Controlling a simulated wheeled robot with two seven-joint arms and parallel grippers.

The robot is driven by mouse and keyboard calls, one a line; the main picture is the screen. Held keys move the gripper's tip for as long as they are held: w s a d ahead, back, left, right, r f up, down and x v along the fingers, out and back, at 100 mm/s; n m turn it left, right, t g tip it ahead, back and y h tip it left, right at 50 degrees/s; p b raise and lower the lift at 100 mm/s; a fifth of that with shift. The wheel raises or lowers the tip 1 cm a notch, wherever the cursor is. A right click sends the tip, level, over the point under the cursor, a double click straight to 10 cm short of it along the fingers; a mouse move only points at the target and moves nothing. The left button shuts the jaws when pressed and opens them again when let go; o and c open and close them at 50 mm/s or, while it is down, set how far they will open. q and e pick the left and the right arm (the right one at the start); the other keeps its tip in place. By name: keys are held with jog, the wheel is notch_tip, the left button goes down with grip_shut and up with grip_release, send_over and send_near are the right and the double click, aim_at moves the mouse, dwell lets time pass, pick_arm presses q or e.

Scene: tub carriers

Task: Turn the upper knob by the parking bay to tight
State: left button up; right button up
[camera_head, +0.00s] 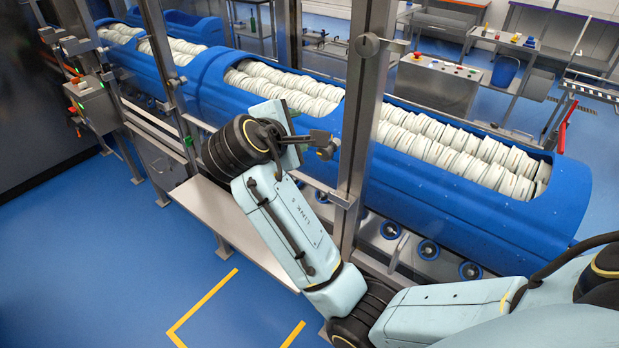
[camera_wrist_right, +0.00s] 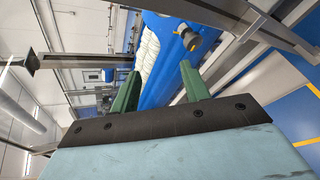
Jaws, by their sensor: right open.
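A round grey knob (camera_head: 368,44) stands high on the steel post beside the blue trough in the head view. A second, darker knob-like block (camera_head: 326,150) is lower, near the same post and close to my gripper. My right gripper (camera_head: 298,138) is beside the post, well below the high knob; its fingers are hard to make out there. In the right wrist view its green fingers (camera_wrist_right: 161,67) are apart with nothing between them. A round knob with a yellowish rim (camera_wrist_right: 188,40) shows beyond the fingertips; I cannot tell which knob it is. My left gripper is out of view.
A long blue trough (camera_head: 470,215) full of white discs runs behind the steel posts. A grey shelf (camera_head: 225,215) lies under my forearm. Yellow lines (camera_head: 205,305) mark the open blue floor in front.

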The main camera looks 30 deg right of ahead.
jog(key=s+f+m+y, duration=0.2)
jog(key=s+f, duration=0.2)
jog(key=f, duration=0.5)
jog(key=shift+d+g+y, duration=0.2)
jog(key=shift+g+y, duration=0.1)
jog(key=shift+y, duration=0.1)
